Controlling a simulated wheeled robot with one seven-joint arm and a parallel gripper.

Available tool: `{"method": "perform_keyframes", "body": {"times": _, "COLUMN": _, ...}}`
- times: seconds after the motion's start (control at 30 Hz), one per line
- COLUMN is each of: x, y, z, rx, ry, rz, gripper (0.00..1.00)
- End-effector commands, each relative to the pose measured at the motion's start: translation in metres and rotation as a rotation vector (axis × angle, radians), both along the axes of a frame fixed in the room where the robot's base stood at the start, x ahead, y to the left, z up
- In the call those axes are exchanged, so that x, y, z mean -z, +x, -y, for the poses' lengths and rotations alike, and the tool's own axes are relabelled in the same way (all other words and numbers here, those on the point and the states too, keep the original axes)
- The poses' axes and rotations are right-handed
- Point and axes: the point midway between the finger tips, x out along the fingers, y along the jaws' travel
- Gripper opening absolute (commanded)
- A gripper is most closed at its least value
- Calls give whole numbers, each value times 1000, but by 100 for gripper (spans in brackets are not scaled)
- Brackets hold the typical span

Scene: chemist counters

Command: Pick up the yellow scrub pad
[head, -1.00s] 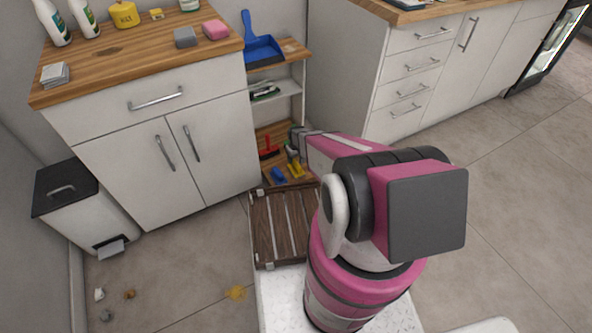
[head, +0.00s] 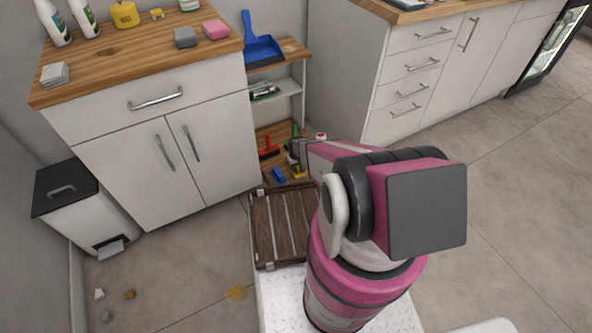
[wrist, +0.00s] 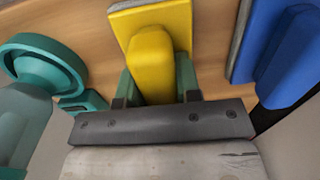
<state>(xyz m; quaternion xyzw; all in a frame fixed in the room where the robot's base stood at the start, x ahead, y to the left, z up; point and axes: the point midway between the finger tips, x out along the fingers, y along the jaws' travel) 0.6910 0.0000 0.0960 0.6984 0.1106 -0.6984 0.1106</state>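The yellow scrub pad (wrist: 152,55) lies on a wooden shelf board, its raised yellow grip pointing toward my gripper in the wrist view. In the head view a small yellow part of it (head: 298,171) shows beside my gripper (head: 294,158), low in the open shelf. My gripper (wrist: 157,85) has its two green fingers on either side of the pad's grip, apart, with little space between fingers and grip. Whether they touch it is hard to tell. The fingertips are partly hidden behind the grip.
A blue scrub pad (wrist: 288,55) lies close on the right in the wrist view. A teal ring-shaped item (wrist: 45,65) and a greyish-green object (wrist: 22,120) are close on the left. A red-handled brush (head: 268,150) stands on the same shelf board (head: 272,131).

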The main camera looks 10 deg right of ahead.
Motion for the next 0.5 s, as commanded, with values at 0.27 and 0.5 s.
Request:
{"method": "perform_keyframes", "body": {"times": 0.27, "x": 0, "y": 0, "z": 0, "rx": 0, "ry": 0, "rz": 0, "gripper": 3}}
{"method": "perform_keyframes", "body": {"times": 0.5, "x": -7, "y": -1, "z": 0, "rx": 0, "ry": 0, "rz": 0, "gripper": 3}}
